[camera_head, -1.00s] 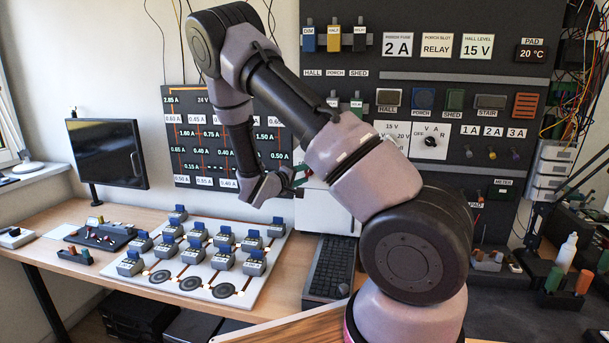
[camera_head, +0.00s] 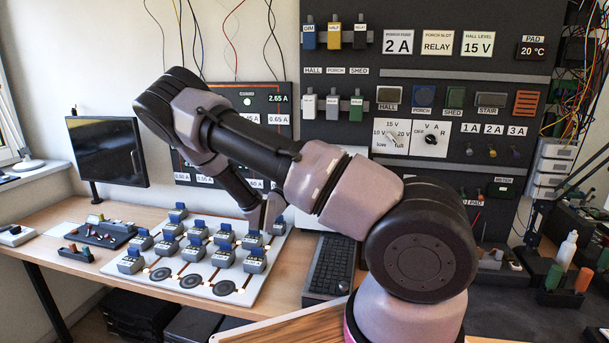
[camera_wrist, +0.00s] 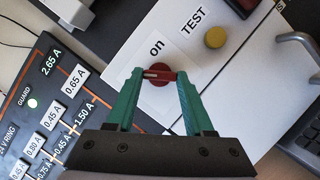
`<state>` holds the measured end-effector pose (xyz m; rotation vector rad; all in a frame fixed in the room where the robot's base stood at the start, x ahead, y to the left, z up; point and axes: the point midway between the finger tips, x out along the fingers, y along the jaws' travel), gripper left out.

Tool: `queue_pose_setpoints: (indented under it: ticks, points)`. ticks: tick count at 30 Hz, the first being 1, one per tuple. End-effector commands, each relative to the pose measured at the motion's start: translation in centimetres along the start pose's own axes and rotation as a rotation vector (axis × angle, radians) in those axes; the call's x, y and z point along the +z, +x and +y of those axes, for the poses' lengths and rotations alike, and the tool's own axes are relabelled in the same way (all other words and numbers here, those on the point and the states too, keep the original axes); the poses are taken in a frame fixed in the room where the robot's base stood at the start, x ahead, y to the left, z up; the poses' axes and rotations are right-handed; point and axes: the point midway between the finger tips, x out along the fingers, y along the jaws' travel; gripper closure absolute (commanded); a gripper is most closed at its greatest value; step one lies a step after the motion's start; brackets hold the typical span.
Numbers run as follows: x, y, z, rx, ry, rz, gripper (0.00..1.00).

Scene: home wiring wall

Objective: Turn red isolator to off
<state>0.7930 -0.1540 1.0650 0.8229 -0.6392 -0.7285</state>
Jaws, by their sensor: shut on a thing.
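The red isolator (camera_wrist: 160,80) is a small round red knob with a pale bar, on a white panel (camera_wrist: 228,75) in the wrist view. The word "on" is printed beside it. My gripper (camera_wrist: 159,75) has green fingers, one on each side of the knob, and is shut on it. The pale bar lies nearly level across the picture, between the fingertips. In the head view my arm hides the isolator, and the fingertips cannot be made out there.
A yellow button (camera_wrist: 216,37) marked "TEST" is close to the right finger. The dark GUARD board (camera_wrist: 62,100) is to the left. In the head view, a white tray of blue-topped blocks (camera_head: 160,283) and a black keyboard (camera_head: 328,268) lie on the bench below my arm.

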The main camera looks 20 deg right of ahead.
Motion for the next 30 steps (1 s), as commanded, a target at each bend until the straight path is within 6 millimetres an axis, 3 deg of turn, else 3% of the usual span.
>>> queue_pose_setpoints:
  ticks: [12, 27, 28, 30]
  points:
    - [-0.02, -0.07, -0.23, 0.062, -0.153, 0.002, 1.0]
    - [-0.03, -0.07, -0.26, 0.067, -0.167, 0.002, 1.0]
    - [-0.03, -0.07, -0.26, 0.067, -0.167, 0.002, 0.4]
    - [-0.02, -0.06, -0.25, 0.067, -0.167, 0.002, 0.18]
